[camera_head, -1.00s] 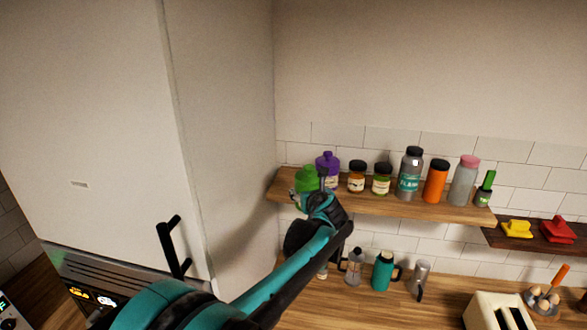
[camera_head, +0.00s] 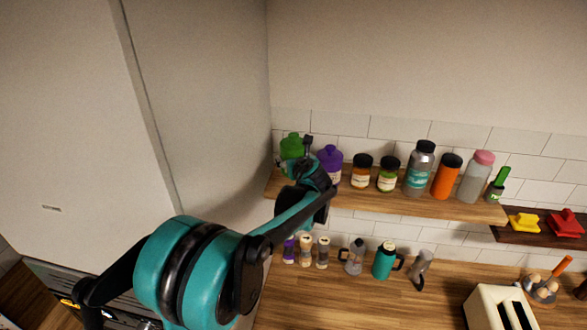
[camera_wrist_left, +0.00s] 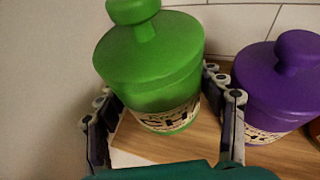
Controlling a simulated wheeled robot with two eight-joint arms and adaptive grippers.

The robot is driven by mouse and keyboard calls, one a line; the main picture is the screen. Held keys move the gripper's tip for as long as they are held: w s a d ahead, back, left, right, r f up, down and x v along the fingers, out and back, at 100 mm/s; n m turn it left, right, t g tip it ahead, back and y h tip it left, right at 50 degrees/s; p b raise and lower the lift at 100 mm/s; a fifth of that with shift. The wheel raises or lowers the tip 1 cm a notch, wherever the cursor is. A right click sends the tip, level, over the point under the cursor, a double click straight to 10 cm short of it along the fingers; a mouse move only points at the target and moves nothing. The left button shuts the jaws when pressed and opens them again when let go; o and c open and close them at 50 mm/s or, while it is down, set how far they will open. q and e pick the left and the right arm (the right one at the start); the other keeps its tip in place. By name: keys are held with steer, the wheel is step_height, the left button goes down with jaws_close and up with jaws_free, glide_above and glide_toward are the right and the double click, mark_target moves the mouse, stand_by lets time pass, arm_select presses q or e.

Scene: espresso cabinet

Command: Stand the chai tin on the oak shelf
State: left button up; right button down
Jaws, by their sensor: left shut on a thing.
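The green chai tin (camera_head: 292,147) with its knobbed lid is upright at the left end of the oak shelf (camera_head: 400,203). My left gripper (camera_head: 296,168) is shut on it. In the left wrist view the fingers flank the chai tin (camera_wrist_left: 160,75), and part of its label shows. The tin is over the shelf board, but I cannot tell whether its base touches the wood. The purple tin (camera_head: 330,160) stands just to its right, apart from it. My right gripper is not in view.
To the right on the shelf stand an amber jar (camera_head: 361,172), a green-filled jar (camera_head: 388,175), a grey bottle (camera_head: 419,170), an orange canister (camera_head: 447,177) and a pink-lidded bottle (camera_head: 475,178). A tall cabinet wall (camera_head: 200,100) rises close on the left.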

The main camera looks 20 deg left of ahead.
arm_select(q)
steer(key=f, duration=0.4)
steer(key=shift+w+a+f+p, duration=0.1)
steer(key=shift+w+a+p, duration=0.2)
steer(key=shift+w+a, duration=0.1)
steer(key=shift+s+d, duration=0.3)
steer(key=shift+w+a+f, duration=0.1)
steer(key=shift+f, duration=0.15)
steer(key=o, duration=1.4)
steer(key=shift+r, duration=0.1)
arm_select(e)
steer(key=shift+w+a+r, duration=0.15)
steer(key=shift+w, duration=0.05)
